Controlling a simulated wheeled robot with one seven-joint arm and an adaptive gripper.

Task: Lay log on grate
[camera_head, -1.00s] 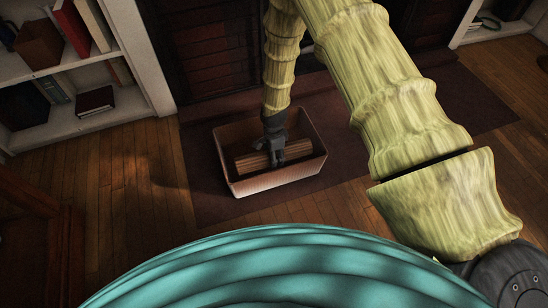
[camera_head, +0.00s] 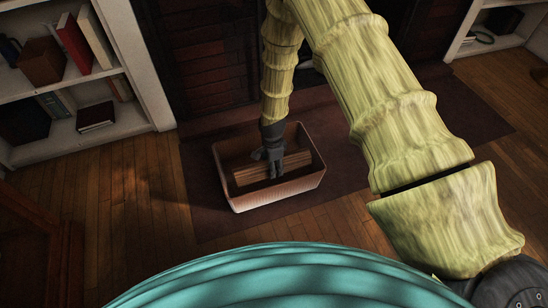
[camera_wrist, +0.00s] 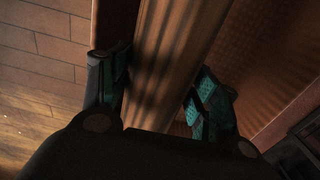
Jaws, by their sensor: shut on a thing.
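A brown log (camera_head: 246,175) lies lengthwise in a reddish-brown bin (camera_head: 318,180) on the dark rug. My gripper (camera_head: 275,172) reaches down into the bin and is shut on the log near its middle. In the wrist view the log (camera_wrist: 172,55) runs between the two teal-padded fingers of my gripper (camera_wrist: 162,98), one on each side. I cannot tell whether the log touches the bin floor. No grate can be made out; my arm covers part of the dark area behind the bin.
The dark rug (camera_head: 205,215) lies on a wooden floor (camera_head: 110,185). White bookshelves (camera_head: 150,80) with books stand at the left, and another shelf (camera_head: 500,45) at the upper right. A dark brick-like panel (camera_head: 205,60) is behind the bin.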

